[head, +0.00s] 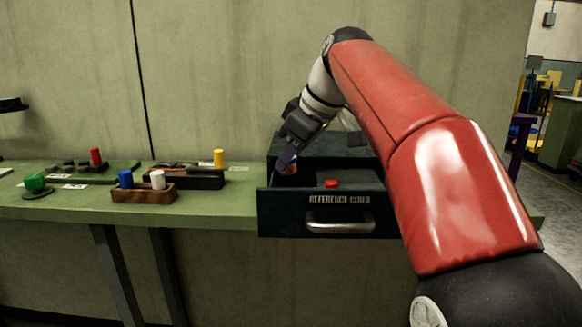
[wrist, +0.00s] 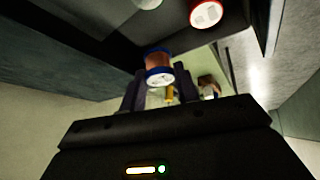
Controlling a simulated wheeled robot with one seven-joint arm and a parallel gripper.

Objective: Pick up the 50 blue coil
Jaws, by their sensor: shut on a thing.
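A coil with blue ends and a copper-brown winding (wrist: 158,62) is between the fingers of my gripper (wrist: 158,84) in the wrist view. My gripper is shut on it. In the head view my gripper (head: 287,158) points down at the left part of the open dark drawer (head: 283,204), labelled "REFERENCE COILS". Only a small part of the blue coil (head: 292,168) shows there beside the fingers. I cannot tell whether it is clear of the drawer floor. No number 50 is legible on it.
A red coil (head: 331,183) stands in the drawer to the right. On the green bench (head: 220,210) to the left, a wooden rack (head: 143,195) holds blue and white pegs.

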